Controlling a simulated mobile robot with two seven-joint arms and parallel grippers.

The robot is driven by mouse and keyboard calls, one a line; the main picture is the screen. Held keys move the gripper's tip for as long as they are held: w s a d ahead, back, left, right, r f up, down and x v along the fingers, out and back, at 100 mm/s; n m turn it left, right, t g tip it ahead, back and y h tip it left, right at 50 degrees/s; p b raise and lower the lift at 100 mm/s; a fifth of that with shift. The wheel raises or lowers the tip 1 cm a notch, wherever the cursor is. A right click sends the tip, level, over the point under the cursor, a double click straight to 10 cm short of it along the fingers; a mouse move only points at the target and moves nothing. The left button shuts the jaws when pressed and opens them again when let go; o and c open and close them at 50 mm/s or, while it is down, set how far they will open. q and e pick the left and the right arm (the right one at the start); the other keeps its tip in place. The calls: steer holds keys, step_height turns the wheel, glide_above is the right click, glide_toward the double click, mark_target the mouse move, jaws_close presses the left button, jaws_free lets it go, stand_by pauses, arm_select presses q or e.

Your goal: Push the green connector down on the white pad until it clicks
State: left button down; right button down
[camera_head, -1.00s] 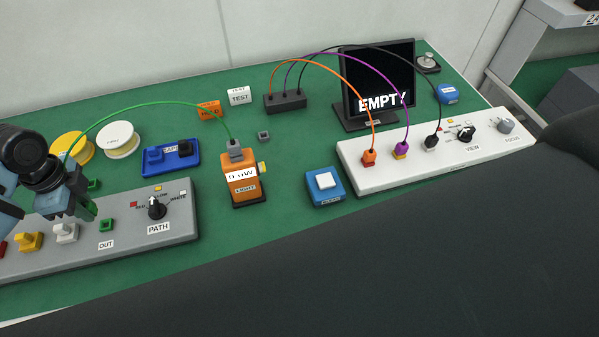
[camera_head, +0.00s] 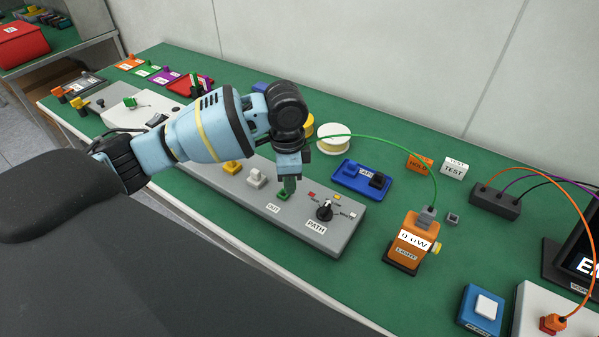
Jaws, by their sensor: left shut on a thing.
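My left gripper (camera_head: 290,168) is shut on a green connector (camera_head: 289,186), which points down. A green cable (camera_head: 390,147) runs from behind the gripper to the orange power meter (camera_head: 411,238). The connector's lower end is at or just above the green socket (camera_head: 282,196) marked OUT on the grey panel (camera_head: 337,241); I cannot tell whether it is seated. A white panel (camera_head: 113,118) at the far left carries a small green piece (camera_head: 129,102). I cannot tell which surface is the white pad. My right gripper is not in view.
Yellow (camera_head: 231,167) and white (camera_head: 256,177) plugs stand left of the socket; the PATH knob (camera_head: 324,211) stands right. A blue tray (camera_head: 361,179) and white spool (camera_head: 334,139) lie behind. A blue block with a white button (camera_head: 487,306) is at lower right.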

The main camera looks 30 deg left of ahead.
arm_select(q)
steer(key=s+d+r+n, duration=0.3)
steer(key=s+n, duration=0.4)
steer(key=n, duration=0.4)
steer(key=shift+d+r, duration=0.3)
steer(key=shift+d, duration=0.3)
steer(key=shift+s, duration=0.15)
